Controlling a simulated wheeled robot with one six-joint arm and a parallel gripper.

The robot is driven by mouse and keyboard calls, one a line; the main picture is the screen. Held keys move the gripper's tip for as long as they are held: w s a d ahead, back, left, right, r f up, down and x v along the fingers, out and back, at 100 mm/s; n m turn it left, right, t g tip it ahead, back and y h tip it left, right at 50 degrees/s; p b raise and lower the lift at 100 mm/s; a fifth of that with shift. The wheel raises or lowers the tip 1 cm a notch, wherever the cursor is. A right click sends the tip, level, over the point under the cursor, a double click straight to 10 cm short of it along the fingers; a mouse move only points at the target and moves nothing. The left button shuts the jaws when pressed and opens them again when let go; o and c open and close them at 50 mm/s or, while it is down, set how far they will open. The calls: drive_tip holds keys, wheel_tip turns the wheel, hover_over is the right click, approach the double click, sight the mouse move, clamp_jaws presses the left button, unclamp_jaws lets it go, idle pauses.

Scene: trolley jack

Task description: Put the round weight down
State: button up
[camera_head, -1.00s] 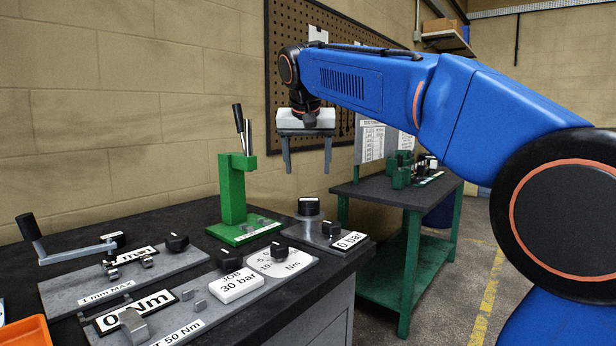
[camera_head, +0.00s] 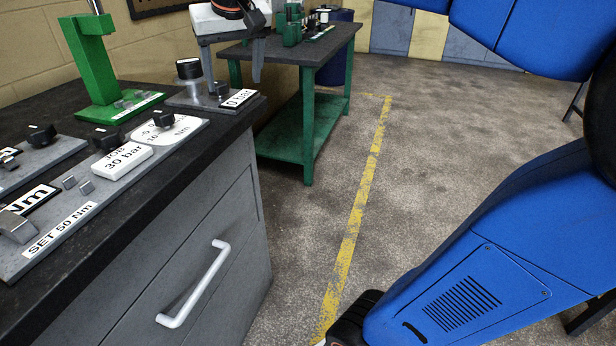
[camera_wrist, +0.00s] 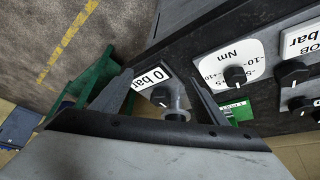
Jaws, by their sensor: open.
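A round black piece (camera_head: 190,68), which I take to be the round weight, sits upright on a short grey cylinder on the "0 bar" plate. The plate (camera_head: 222,104) lies at the right end of the dark bench top. My gripper (camera_head: 233,80) is open and empty, its fingers pointing down, and appears just right of the round piece in the head view. In the wrist view my gripper (camera_wrist: 162,78) spans the "0 bar" label, and a dark round end of the cylinder (camera_wrist: 177,116) shows between the fingers. Contact cannot be told.
A green press stand (camera_head: 95,70) rises left of the plate. A black knob (camera_head: 221,90) stands on the same plate. The "JOB 30 bar" card (camera_head: 122,160) and other knobs lie nearer. A green table (camera_head: 310,115) stands behind.

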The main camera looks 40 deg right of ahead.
drive_tip(key=s+d+f+n+y, duration=0.1)
drive_tip(key=s+d+f, duration=0.2)
drive_tip(key=s+f, duration=1.9)
wheel_tip(320, 180, down, 3)
drive_tip(key=shift+d+f+n, duration=0.15)
drive_tip(key=shift+n, duration=0.15)
